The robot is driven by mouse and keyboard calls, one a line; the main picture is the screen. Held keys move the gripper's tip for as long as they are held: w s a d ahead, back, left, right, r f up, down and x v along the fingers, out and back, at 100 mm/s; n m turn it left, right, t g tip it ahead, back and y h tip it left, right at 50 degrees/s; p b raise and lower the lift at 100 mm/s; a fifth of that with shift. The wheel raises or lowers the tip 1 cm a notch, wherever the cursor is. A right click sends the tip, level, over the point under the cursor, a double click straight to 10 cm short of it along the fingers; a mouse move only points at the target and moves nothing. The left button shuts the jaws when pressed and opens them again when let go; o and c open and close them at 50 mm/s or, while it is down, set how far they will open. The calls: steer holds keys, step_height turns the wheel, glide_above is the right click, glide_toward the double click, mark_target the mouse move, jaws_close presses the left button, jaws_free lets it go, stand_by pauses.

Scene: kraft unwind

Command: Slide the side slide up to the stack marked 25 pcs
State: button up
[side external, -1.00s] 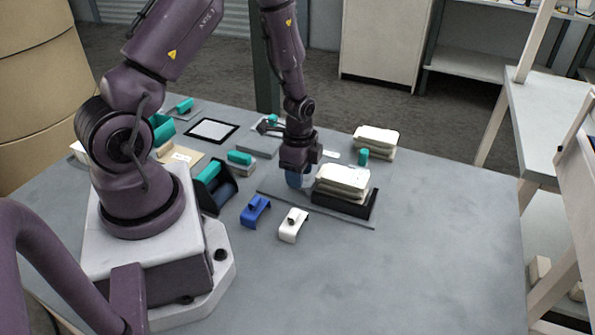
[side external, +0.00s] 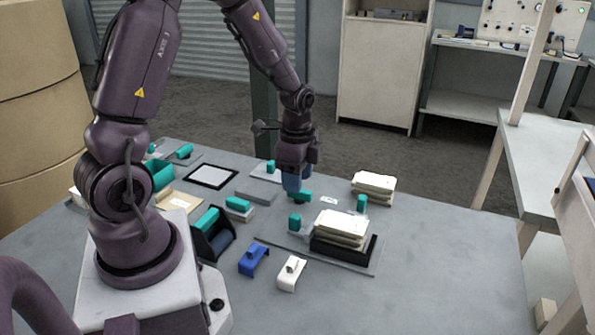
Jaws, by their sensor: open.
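A stack of pale sheets or bags (side external: 341,227) sits in a black corner tray (side external: 345,251) on a thin grey plate. A teal-handled piece (side external: 295,223), apparently the side slide, stands at the stack's left; I cannot tell whether it touches the stack. A second pale stack (side external: 373,184) lies farther back, with a teal upright block (side external: 361,203) before it. Neither stack's count marking is readable.
A blue clip-shaped part (side external: 253,259) and a white one (side external: 290,273) lie in front. A black-framed white panel (side external: 212,176) lies farther back. The table's right front is clear.

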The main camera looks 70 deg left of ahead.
steer(key=shift+r, duration=0.6)
